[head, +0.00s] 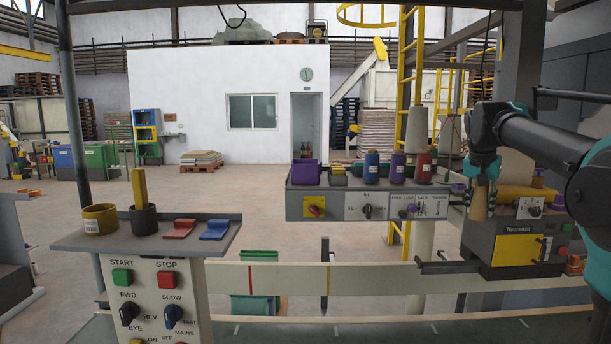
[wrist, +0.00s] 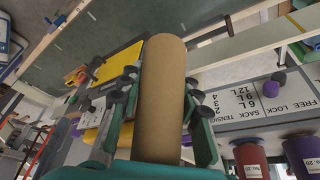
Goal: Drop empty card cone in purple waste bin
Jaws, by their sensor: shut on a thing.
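My gripper (head: 483,178) is at the right in the head view, shut on a tan card cone (head: 478,206). The bare cone hangs below the fingers in front of the right machine. In the wrist view the cone (wrist: 163,90) fills the middle, between the green finger links with dark pads. The purple waste bin (head: 306,173) stands on the left end of the grey shelf, well left of my gripper. Its inside cannot be made out.
Blue (head: 371,167), purple (head: 397,168) and red (head: 423,167) thread spools stand on the shelf between bin and gripper. A pale cone (head: 417,129) rises behind them. A console (head: 165,285) with yellow and dark cups is at the left. A sewing machine (head: 515,245) stands beside the gripper.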

